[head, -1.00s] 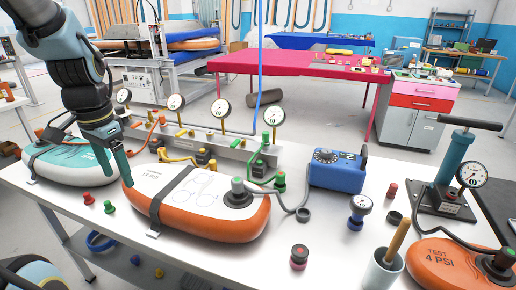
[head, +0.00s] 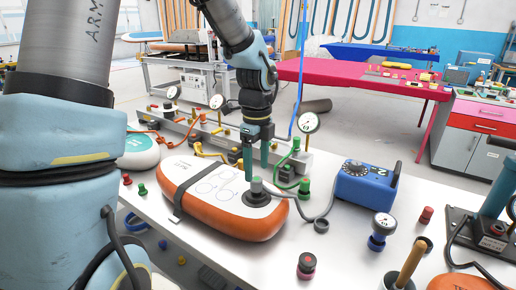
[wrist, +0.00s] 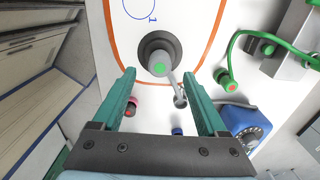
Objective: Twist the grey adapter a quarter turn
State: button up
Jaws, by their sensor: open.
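The grey adapter (head: 257,186) stands upright on the dark round valve base (head: 256,199) of the orange-edged white board (head: 208,189). A grey hose (head: 301,214) runs from it to the right. In the wrist view the adapter (wrist: 160,63) shows from above, with a green centre, just beyond and between my fingertips. My gripper (head: 257,172) is open and points down above the adapter, its green fingers apart and empty. The fingertips (wrist: 158,74) look close above the adapter, and I cannot tell whether they reach down past its top.
A blue pump box (head: 367,183) stands right of the board. A green hose and cap (head: 303,188) and a gauge rail (head: 205,135) lie behind. Small caps and a blue-based gauge (head: 381,230) stand at the front right. A teal board (head: 140,150) lies at the left.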

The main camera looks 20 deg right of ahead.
aim_at(256, 179)
jog(key=shift+f, duration=2.5)
jog(key=shift+c, duration=0.3)
grip_shut()
